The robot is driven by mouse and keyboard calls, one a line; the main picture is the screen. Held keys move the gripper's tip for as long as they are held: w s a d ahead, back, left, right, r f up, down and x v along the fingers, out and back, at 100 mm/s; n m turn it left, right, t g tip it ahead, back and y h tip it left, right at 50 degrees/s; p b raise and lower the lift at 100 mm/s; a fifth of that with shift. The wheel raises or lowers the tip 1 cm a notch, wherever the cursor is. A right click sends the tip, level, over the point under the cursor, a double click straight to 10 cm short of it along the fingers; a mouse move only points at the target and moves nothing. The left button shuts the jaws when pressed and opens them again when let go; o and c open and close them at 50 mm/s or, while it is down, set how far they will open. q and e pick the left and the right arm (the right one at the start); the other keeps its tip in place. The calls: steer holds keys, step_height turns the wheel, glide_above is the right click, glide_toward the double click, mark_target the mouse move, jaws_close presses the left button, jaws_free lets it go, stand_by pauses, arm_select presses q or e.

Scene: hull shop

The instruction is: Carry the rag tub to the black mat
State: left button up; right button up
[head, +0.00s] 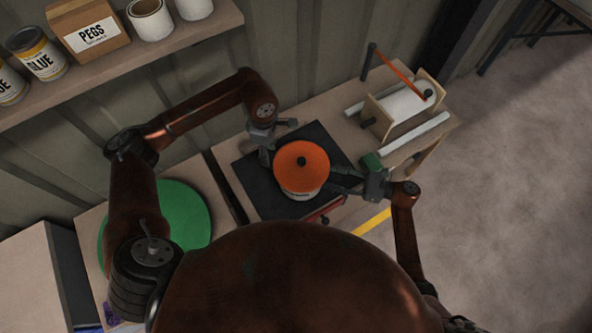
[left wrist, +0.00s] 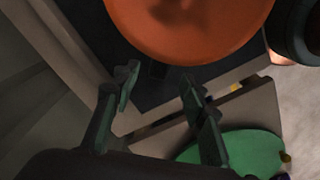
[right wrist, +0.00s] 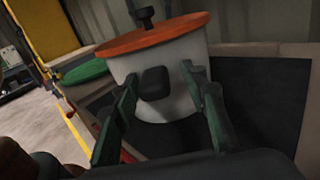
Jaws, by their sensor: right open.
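The rag tub (head: 301,168), white with an orange lid and black knob, stands upright on the black mat (head: 255,184). In the left wrist view its orange lid (left wrist: 190,25) fills the top. In the right wrist view its white wall (right wrist: 180,98) carries a dark side grip (right wrist: 155,83). My right gripper (head: 345,181) is open at the tub's right side, its fingers (right wrist: 160,95) on either side of that grip with gaps. My left gripper (head: 270,150) is open and empty at the tub's upper left; its fingers (left wrist: 157,88) are apart. The tub's far side is hidden.
A green round mat (head: 185,215) lies on the bench to the left. A roll holder (head: 405,108) with an orange bar stands at the back right. A shelf (head: 120,62) with cans and a pegs box hangs above left. Open floor lies to the right.

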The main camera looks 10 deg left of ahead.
steer(key=shift+d, duration=0.1)
arm_select(q)
step_height(320, 180, up, 5)
steer(key=shift+w+r, duration=0.1)
steer(key=shift+r, duration=0.1)
arm_select(e)
steer(key=d, duration=1.1)
steer(key=shift+d, duration=0.4)
